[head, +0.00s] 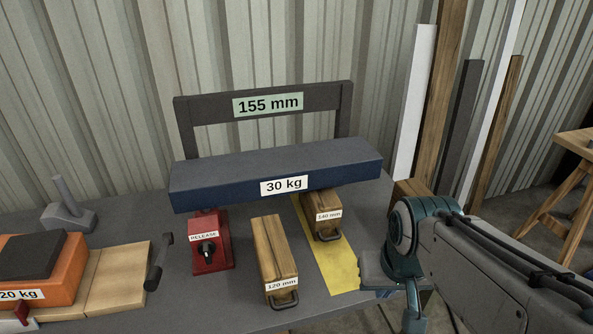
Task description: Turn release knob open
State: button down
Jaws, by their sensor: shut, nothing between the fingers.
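The red release box (211,244) stands on the grey bench under the left end of a dark blue bar labelled 30 kg (240,178). Its black knob (206,249) is on the front face below the RELEASE label, with a light mark on it. My gripper (413,311) is at the lower right, off the bench's right side, pointing down and partly cut by the frame. It is shut and empty, well apart from the knob.
Wooden blocks marked 120 mm (275,258) and 140 mm (325,214) stand right of the box, the latter on a yellow strip (331,262). A dark frame marked 155 mm (220,109) rises behind. An orange 20 kg block (68,275) and a hammer-like tool (158,262) are left.

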aim_at(208, 247)
jog(key=u, duration=1.25)
jog(key=k, duration=1.1)
jog(key=z, duration=0.95)
jog(key=i, duration=0.7)
jog(key=u, duration=0.6)
jog(key=i, duration=0.75)
jog(key=u, duration=0.85)
